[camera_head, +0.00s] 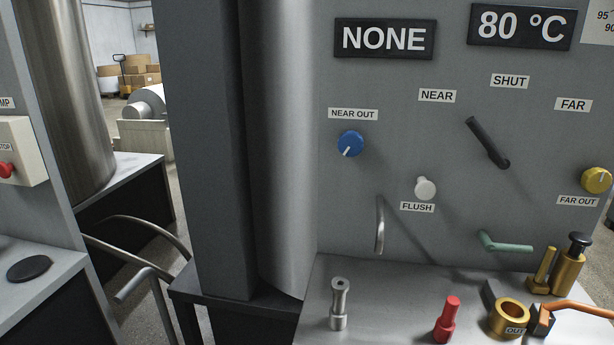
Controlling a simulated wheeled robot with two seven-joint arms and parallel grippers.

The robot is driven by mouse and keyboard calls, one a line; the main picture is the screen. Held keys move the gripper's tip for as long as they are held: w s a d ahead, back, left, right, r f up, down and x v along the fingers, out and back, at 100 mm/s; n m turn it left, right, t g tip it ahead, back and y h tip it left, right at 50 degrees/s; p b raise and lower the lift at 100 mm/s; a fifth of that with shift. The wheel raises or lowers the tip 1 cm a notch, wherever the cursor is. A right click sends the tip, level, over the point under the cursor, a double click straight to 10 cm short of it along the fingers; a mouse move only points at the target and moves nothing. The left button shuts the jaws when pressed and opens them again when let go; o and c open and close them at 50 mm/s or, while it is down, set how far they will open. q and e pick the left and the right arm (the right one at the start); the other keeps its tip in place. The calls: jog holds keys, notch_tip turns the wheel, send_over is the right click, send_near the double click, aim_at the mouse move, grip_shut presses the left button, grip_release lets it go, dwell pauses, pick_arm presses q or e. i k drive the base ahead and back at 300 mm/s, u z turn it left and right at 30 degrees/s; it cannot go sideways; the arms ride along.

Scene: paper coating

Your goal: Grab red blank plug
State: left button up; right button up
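The red blank plug (446,321) stands upright on the metal shelf (395,292) at the bottom of the camera_head view, right of centre. It has a wider lower body and a narrower top. Nothing touches it, and its base is near the lower edge of the picture. Neither of my grippers shows in this view, so their position relative to the plug cannot be seen.
A grey metal plug (339,305) stands left of the red one. A brass ring (509,318), an orange handle (583,307) and a brass cylinder (570,272) crowd its right. Behind rises a panel with a blue knob (350,143), white button (426,188) and black lever (487,142).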

aim_at(444, 329)
jog(key=u, duration=2.85)
jog(key=k, duration=1)
jog(key=z, duration=1.75)
